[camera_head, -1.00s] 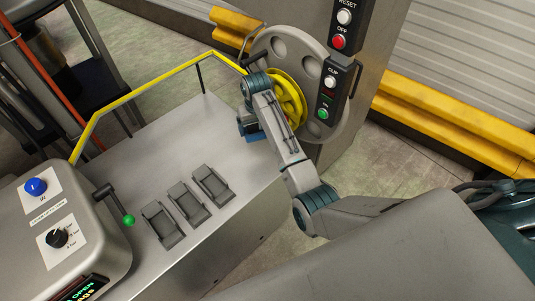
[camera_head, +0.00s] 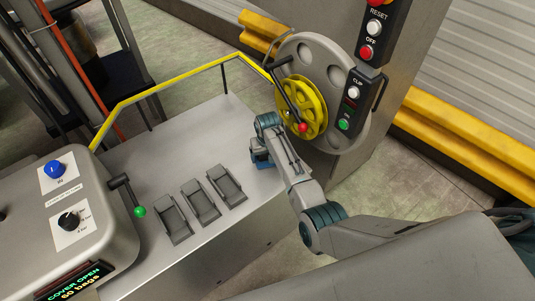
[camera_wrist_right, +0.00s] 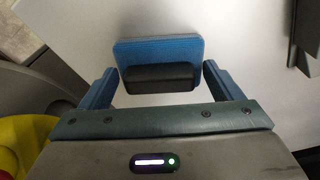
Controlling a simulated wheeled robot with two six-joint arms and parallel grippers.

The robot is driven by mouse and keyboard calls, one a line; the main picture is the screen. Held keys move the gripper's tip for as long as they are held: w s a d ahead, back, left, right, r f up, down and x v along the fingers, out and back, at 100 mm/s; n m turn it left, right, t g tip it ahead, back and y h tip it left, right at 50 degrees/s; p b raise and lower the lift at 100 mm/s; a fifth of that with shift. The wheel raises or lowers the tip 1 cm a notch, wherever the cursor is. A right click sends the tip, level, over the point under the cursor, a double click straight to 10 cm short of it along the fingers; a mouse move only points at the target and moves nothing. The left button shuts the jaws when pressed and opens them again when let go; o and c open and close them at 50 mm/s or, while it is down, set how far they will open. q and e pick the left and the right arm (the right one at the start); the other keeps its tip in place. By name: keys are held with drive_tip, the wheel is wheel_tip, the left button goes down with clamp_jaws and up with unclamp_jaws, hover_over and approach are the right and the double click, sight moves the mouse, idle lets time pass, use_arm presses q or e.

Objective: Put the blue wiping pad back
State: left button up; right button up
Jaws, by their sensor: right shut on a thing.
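The blue wiping pad (camera_wrist_right: 160,50) has a black handle block (camera_wrist_right: 160,78) on it. In the right wrist view it sits between the two blue fingers of my right gripper (camera_wrist_right: 158,76), which is shut on the handle. In the head view my right gripper (camera_head: 262,160) is at the right end of the grey worktop (camera_head: 200,145), in front of the yellow wheel. Only a small blue patch shows there, mostly hidden by the wrist. The pad's height above the worktop is unclear. My left gripper is not in view.
A yellow rail (camera_head: 180,80) runs along the worktop's back edge. Three grey pedals (camera_head: 200,202) and a green-knobbed lever (camera_head: 140,211) stand to the left. A red-knobbed crank (camera_head: 303,127) and button panel (camera_head: 352,100) are close behind the gripper. The worktop's left rear is clear.

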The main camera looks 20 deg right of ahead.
sight(267, 161)
drive_tip(key=o, duration=0.9)
drive_tip(key=shift+f, duration=0.1)
drive_tip(key=shift+c, duration=0.2)
wheel_tip(267, 161, up, 12)
drive_tip(key=s+b, duration=0.1)
drive_tip(key=shift+s+a, duration=0.2)
drive_tip(key=shift+s, duration=0.05)
drive_tip(key=shift+s, duration=0.1)
